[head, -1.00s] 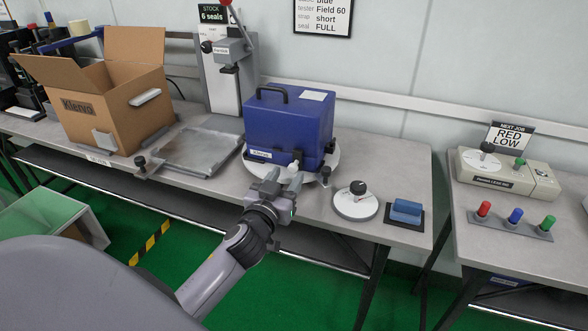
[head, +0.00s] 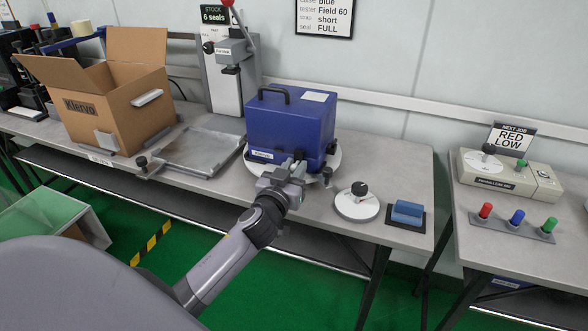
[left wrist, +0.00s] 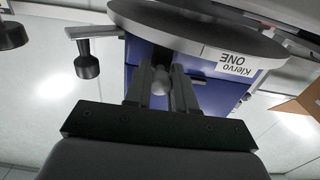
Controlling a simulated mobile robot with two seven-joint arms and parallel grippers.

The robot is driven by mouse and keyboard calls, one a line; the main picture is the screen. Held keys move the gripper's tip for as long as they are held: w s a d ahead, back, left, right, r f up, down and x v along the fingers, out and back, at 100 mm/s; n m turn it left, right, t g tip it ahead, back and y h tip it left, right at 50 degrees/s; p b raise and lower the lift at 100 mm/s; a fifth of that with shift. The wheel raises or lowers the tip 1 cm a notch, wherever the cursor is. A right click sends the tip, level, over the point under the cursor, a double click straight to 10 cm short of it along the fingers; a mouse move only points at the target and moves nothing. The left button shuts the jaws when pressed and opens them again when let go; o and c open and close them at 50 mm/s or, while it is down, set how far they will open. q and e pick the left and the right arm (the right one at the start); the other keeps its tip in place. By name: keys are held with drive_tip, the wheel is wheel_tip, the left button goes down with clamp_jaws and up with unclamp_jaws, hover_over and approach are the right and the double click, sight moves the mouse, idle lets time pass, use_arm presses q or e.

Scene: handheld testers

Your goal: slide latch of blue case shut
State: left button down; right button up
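The blue case (head: 288,122) stands upright on a round white turntable (head: 334,160), with a dark handle on top and a label low on its front. My left gripper (head: 292,165) is at the lower front of the case. In the left wrist view the case (left wrist: 215,95) appears upside down, and a pale latch knob (left wrist: 160,82) sits between the two fingertips of my left gripper (left wrist: 161,78). The fingers look closed on the knob. In the head view the gripper hides the latch. My right gripper is not in view.
An open cardboard box (head: 120,105) and a metal tray (head: 203,150) are to the left. A lever press (head: 232,65) stands behind. A white dial base (head: 357,203) and a blue block on a dark pad (head: 407,211) are to the right, near the table's front edge.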

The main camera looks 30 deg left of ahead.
use_arm(q)
drive_tip(key=a, duration=0.2)
drive_tip(key=s+a+p, duration=0.1)
drive_tip(key=a, duration=0.2)
drive_tip(key=shift+s+a, duration=0.15)
drive_tip(key=shift+a, duration=0.25)
drive_tip(key=c, duration=1)
unclamp_jaws()
drive_tip(key=shift+s, duration=0.1)
drive_tip(key=shift+o, duration=0.2)
drive_tip(key=v, duration=0.7)
